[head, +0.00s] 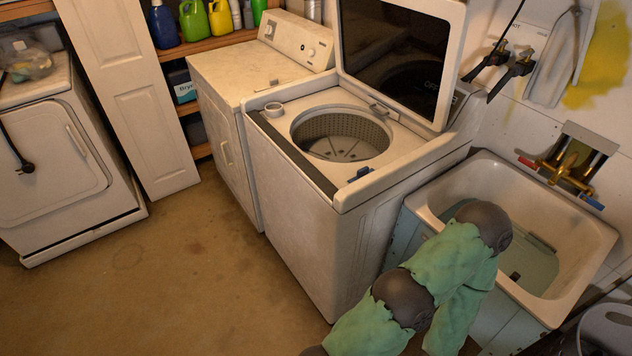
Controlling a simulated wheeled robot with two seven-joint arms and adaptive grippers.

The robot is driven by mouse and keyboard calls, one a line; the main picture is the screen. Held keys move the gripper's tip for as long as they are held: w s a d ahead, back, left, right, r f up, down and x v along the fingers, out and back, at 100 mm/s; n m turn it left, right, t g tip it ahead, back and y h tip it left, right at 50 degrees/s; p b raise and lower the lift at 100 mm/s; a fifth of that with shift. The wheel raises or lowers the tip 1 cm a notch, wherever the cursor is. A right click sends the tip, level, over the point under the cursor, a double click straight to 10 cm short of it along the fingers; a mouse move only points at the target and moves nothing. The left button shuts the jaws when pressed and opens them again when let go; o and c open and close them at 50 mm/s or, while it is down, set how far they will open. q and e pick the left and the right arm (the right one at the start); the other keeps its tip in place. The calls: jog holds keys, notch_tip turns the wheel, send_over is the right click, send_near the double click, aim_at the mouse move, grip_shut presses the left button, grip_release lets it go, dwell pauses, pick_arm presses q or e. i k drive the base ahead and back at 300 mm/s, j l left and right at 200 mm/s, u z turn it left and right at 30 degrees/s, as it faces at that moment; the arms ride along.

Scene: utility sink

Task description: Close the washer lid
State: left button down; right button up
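The top-loading washer (330,225) stands in the middle of the head view, white and worn. Its lid (454,60) is open, standing up at the back with a white frame and a dark glass panel. The round drum (343,135) shows through the top opening and looks empty. One of my arms, with green covers and grey joints, reaches in from the bottom right, in front of the washer's right side and the sink. Its gripper is not visible. My other arm and gripper are out of the picture.
A utility sink (590,235) with a brass faucet (570,165) stands right of the washer. A dryer (255,75) stands to its left. Another white machine (60,170) is at the far left. Shelves with bottles (195,20) are behind. The brown floor at left front is clear.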

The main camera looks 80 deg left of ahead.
aim_at(407, 54)
jog(key=u, duration=2.3)
